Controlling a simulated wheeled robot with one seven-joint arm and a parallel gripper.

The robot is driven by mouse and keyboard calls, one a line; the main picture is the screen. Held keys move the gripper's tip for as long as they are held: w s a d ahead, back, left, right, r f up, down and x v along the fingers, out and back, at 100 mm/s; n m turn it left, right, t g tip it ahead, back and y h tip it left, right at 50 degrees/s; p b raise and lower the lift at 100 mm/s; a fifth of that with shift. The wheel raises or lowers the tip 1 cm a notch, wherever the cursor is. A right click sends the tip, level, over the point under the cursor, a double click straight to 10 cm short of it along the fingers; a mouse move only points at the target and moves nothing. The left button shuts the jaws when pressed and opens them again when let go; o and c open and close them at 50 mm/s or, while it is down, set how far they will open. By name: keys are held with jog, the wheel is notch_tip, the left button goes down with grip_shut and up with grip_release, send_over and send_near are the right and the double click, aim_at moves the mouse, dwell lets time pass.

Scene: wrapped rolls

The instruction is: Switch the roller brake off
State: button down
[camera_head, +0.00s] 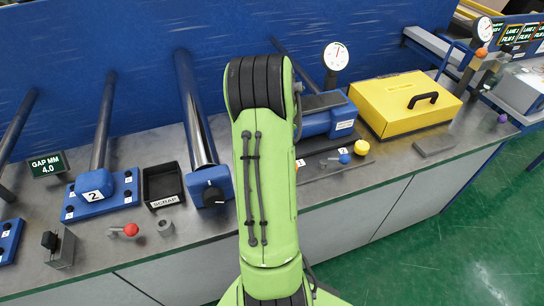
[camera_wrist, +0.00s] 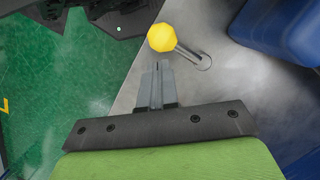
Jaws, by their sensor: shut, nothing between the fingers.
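A lever with a yellow ball knob (camera_wrist: 162,37) stands on the grey bench top in the wrist view. Its thin metal stem leans from a round base on the bench. My gripper (camera_wrist: 158,66) is shut and empty, its fingertips just short of the yellow ball and apart from it in the picture. In the head view a yellow ball (camera_head: 362,147) shows beside a blue ball knob (camera_head: 345,158), and a red ball lever (camera_head: 131,229) stands farther left. I cannot read which lever is the roller brake. My arm hides the gripper in the head view.
A blue housing (camera_wrist: 285,28) is near the lever at the upper right of the wrist view. On the bench (camera_head: 290,215) are a yellow case (camera_head: 395,103), a black scrap tray (camera_head: 163,183), and blue roller mounts. Green floor (camera_head: 450,262) lies open in front.

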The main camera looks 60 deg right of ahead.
jog(key=p+v, duration=0.2)
jog(key=v, duration=1)
jog(key=shift+r, duration=0.3)
jog(key=shift+d, duration=0.1)
